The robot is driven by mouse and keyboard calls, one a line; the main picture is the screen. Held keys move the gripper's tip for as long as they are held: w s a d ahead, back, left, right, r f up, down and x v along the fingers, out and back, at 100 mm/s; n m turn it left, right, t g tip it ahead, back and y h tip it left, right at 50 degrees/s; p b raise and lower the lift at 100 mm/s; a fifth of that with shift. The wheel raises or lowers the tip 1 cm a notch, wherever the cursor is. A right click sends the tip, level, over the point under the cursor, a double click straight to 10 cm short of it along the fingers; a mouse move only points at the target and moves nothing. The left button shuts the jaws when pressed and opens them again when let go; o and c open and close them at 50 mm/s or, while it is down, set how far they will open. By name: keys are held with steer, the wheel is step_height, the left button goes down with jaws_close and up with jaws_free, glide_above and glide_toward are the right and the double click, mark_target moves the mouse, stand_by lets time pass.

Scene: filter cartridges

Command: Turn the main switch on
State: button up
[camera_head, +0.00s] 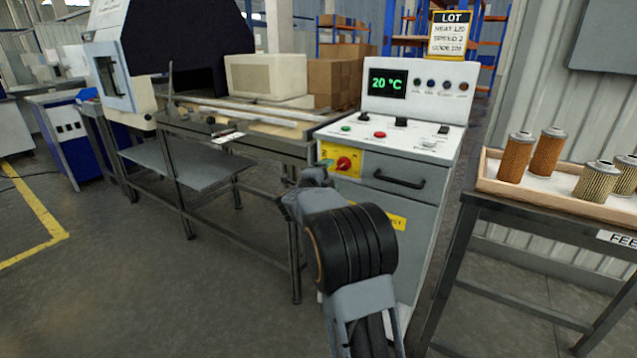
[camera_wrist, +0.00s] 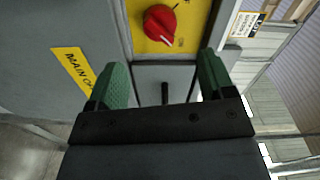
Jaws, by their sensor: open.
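The main switch is a red rotary knob (camera_head: 343,164) on a yellow plate (camera_head: 329,153) at the upper left of the grey control cabinet's front (camera_head: 408,205). In the wrist view the red knob (camera_wrist: 160,24) sits at the top centre with a pale pointer mark on it. My gripper (camera_wrist: 164,80) is open, its two green fingers apart and nothing between them. The knob lies beyond the fingertips, slightly left of the midline between them, not touched. In the head view my arm hides part of the cabinet front, and the gripper is mostly hidden behind my wrist.
A cabinet handle (camera_head: 399,179) is right of the knob. The sloping panel above has several small switches, buttons and a green "20 °C" display (camera_head: 387,84). A conveyor bench (camera_head: 229,140) stands left. A tray (camera_head: 482,184) with several filter cartridges is on the right table.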

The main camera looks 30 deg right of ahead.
steer(key=v, duration=0.6)
steer(key=shift+p, duration=0.3)
steer(key=shift+s+a, duration=0.1)
